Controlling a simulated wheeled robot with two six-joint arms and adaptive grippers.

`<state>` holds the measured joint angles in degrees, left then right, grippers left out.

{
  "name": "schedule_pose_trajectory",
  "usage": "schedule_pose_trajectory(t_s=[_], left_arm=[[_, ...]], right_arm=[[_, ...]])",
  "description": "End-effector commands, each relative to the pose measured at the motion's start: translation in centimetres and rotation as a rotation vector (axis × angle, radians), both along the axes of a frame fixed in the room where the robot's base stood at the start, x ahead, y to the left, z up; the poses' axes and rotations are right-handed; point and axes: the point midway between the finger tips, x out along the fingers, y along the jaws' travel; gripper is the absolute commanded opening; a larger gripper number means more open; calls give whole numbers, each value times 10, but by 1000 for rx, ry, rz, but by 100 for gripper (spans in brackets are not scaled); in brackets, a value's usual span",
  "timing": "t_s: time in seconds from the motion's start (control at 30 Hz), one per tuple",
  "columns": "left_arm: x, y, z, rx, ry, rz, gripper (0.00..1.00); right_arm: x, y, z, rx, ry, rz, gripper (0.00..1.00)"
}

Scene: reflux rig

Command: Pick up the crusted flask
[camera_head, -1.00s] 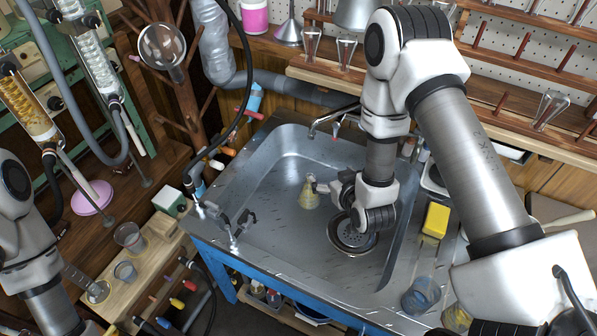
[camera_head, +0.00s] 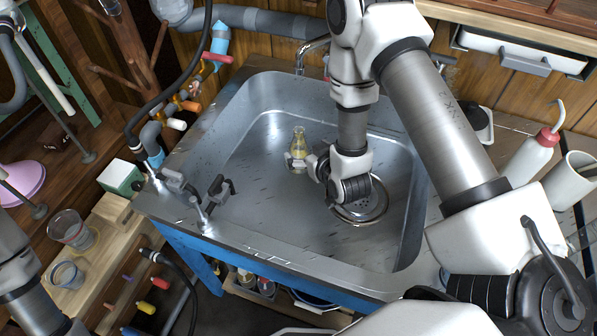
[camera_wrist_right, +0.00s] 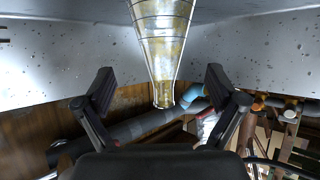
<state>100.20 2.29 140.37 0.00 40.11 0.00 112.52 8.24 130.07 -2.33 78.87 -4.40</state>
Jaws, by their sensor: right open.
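The crusted flask (camera_head: 299,145), a small conical glass with yellowish residue, stands upright in the sink (camera_head: 262,190), left of the drain. In the right wrist view the flask (camera_wrist_right: 164,40) appears inverted, its narrow neck between the fingers' sides and apart from both. In the right wrist view the gripper (camera_wrist_right: 160,85) is open and empty. My left arm shows at the left edge; its gripper is out of view.
The tap (camera_head: 308,52) hangs over the sink's back edge. Valves and hoses (camera_head: 180,105) line the left side. Two glass beakers (camera_head: 70,230) stand on a wooden bench at left. A wash bottle (camera_head: 530,157) stands at right. The sink's front floor is clear.

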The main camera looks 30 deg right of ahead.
Motion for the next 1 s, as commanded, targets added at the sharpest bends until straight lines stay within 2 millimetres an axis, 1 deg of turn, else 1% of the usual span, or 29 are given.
schedule_pose_trajectory(t_s=[0.03,0.07,0.17,0.37,0.6,0.7,0.83,0.87,0.9,0.97,1.0], left_arm=[[0,0,-22,0,0,0,43],[0,0,-23,0,0,0,43],[0,0,-22,0,-1,0,43],[1,0,-22,0,-2,0,43],[0,0,-27,0,-1,0,43],[0,0,-27,0,-1,0,43],[0,0,-27,0,-1,0,43],[0,0,-27,0,-1,0,43],[0,0,-27,0,-1,0,43],[0,0,-27,0,-1,0,43],[0,0,-27,0,-1,0,43]], right_arm=[[0,0,-21,0,-1,0,94],[0,0,-23,0,-1,0,94],[6,0,-24,-1,-3,0,94],[29,-1,-35,0,-3,0,94],[64,0,-55,-1,-2,0,94],[69,-1,-57,0,-1,0,94],[69,-1,-56,0,0,0,94],[69,-1,-56,0,0,0,91],[69,-1,-56,0,0,0,77],[68,-1,-56,0,0,0,56],[68,-1,-56,0,0,0,41]])
